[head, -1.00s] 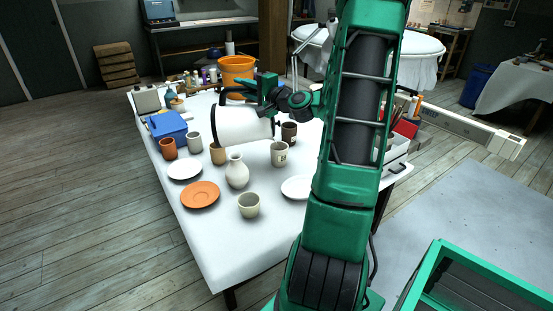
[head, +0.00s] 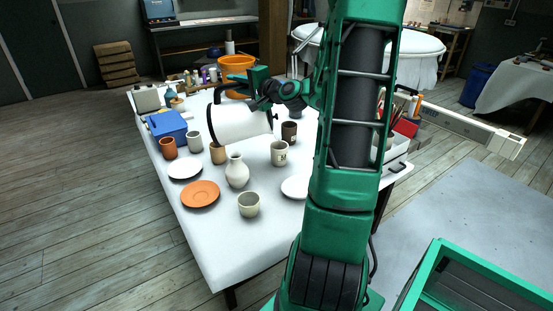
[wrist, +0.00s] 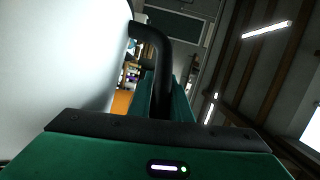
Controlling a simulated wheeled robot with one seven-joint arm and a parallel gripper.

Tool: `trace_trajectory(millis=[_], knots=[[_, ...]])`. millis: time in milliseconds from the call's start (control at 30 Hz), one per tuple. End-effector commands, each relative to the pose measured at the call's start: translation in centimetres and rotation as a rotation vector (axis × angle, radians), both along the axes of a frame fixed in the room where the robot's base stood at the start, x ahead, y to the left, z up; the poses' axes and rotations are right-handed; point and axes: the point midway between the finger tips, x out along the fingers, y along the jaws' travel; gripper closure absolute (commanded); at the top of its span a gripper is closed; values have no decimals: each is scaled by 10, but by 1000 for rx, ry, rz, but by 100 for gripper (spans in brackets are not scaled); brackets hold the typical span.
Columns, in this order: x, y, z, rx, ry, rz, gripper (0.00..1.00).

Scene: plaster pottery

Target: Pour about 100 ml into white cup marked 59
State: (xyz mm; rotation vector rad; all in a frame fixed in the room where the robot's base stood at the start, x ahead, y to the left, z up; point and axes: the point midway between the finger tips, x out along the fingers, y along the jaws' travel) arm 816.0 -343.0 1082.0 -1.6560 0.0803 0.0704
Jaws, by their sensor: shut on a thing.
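My gripper (head: 245,84) is shut on the black handle (wrist: 158,65) of a white pitcher (head: 238,122). The pitcher is held above the table, tipped far over, nearly lying on its side, with its open end to the left. In the wrist view its white wall (wrist: 55,60) fills the left side. A white cup with a dark mark (head: 279,153) stands upright on the table to the right of and below the pitcher; the mark is too small to read surely. A tan cup (head: 218,154) stands below the pitcher's open end. No stream of liquid can be made out.
On the white table (head: 235,260) stand a white vase (head: 237,172), a pale cup (head: 249,205), a dark brown cup (head: 289,133), a grey cup (head: 194,142) and a terracotta cup (head: 169,148). An orange plate (head: 200,194) and white plates lie nearby. The table's front is clear.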

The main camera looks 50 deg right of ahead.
Motion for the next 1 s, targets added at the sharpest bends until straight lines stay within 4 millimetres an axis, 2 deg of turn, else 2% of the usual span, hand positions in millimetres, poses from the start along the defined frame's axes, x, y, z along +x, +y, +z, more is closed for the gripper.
trace_trajectory(millis=[33, 267, 367, 1000], knots=[[6, 8, 5, -18, 8, 7, 100], [24, 27, 13, -91, 74, 8, 100], [29, 33, 11, -124, 110, 8, 100], [37, 39, 6, -182, 170, 4, 100]])
